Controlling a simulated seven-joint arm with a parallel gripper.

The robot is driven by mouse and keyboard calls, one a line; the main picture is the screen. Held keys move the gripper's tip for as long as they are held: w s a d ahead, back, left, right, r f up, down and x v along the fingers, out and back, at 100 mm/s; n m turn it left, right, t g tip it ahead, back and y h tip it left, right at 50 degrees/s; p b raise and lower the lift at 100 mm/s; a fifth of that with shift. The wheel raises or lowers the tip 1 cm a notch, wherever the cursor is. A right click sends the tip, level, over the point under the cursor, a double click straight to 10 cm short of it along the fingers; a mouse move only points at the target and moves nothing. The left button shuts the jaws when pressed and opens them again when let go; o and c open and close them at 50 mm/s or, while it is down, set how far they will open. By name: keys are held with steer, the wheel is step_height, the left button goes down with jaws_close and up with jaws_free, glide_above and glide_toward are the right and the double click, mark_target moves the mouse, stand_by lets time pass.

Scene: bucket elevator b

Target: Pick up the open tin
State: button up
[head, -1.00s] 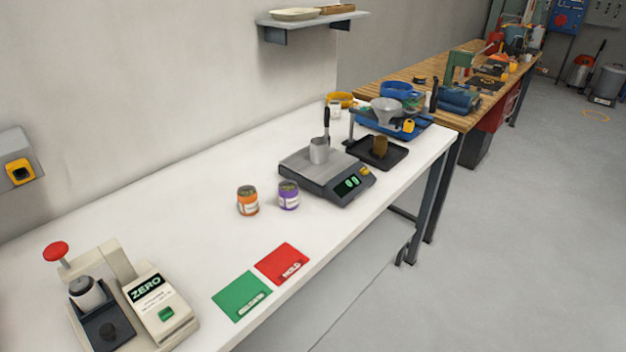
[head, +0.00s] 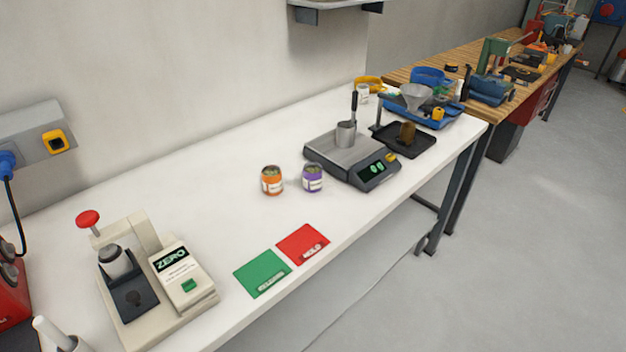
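A tin with an orange label (head: 272,181) stands upright on the white bench. A tin with a purple label (head: 313,178) stands just right of it, a small gap apart. Both show darker, greenish tops; at this size I cannot tell for sure which one is open. A grey metal cup (head: 346,134) with a dark upright handle stands on the scale. My gripper is not in view.
The scale (head: 320,147) is right of the tins, with a black tray (head: 420,146) beyond it. Green (head: 262,274) and red (head: 303,243) cards lie in front. A beige ZERO device (head: 185,278) stands at left. The white bench (head: 190,190) is clear behind the tins.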

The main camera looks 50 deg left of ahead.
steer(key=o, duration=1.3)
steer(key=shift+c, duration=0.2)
